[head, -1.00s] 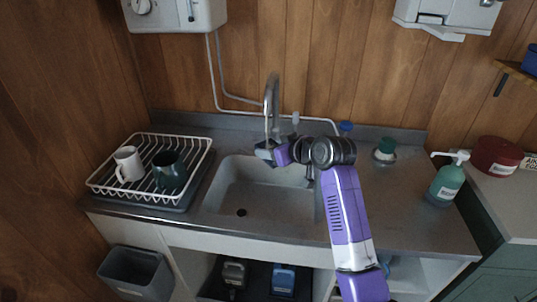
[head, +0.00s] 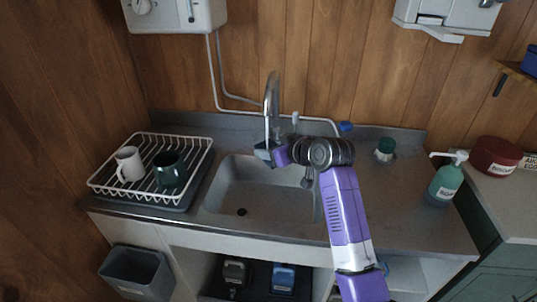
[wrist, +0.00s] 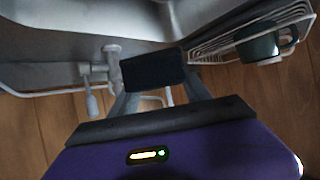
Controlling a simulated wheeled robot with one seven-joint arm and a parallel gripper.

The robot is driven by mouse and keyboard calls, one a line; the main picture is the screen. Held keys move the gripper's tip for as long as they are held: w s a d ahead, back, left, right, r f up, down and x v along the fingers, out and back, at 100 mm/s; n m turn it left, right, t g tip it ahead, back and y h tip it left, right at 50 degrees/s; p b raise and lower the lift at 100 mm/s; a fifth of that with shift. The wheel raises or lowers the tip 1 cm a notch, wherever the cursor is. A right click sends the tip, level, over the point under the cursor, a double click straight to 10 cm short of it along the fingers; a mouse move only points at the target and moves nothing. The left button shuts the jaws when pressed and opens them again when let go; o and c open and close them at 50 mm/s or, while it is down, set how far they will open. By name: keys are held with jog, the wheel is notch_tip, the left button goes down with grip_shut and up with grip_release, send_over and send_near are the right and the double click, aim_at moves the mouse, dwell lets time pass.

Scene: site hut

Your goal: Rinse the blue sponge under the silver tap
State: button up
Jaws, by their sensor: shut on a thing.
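My gripper (wrist: 154,82) is shut on a dark block, which I take to be the blue sponge (wrist: 153,67); it looks almost black in the wrist view. In the head view my gripper (head: 268,153) is at the silver tap (head: 271,100), over the back of the sink (head: 232,190), and a small dark bit of the sponge shows at its left. The tap also shows in the wrist view (wrist: 114,68), just left of the sponge. I cannot tell whether the sponge touches the tap, and I see no clear stream of water.
A white dish rack (head: 97,185) with a white mug (head: 128,164) and a dark green mug (head: 169,168) stands left of the sink. The counter's front right is clear.

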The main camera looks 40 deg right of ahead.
jog(key=shift+s+d, duration=0.1)
jog(key=shift+s, duration=0.05)
jog(key=shift+s+r+p, duration=0.1)
jog(key=shift+s+p, duration=0.45)
jog(key=shift+s, duration=0.6)
jog(key=shift+s+a+p, duration=0.15)
jog(key=shift+s+p, duration=0.25)
jog(key=shift+s, duration=1)
jog(key=shift+s+a+p, duration=0.15)
jog(key=shift+s+p, duration=0.25)
jog(key=shift+s, duration=0.95)
jog(key=r+p+v, duration=0.1)
jog(key=p+v, duration=0.3)
jog(key=v, duration=0.2)
jog(key=shift+w+d+p, duration=0.15)
jog(key=shift+p, duration=0.2)
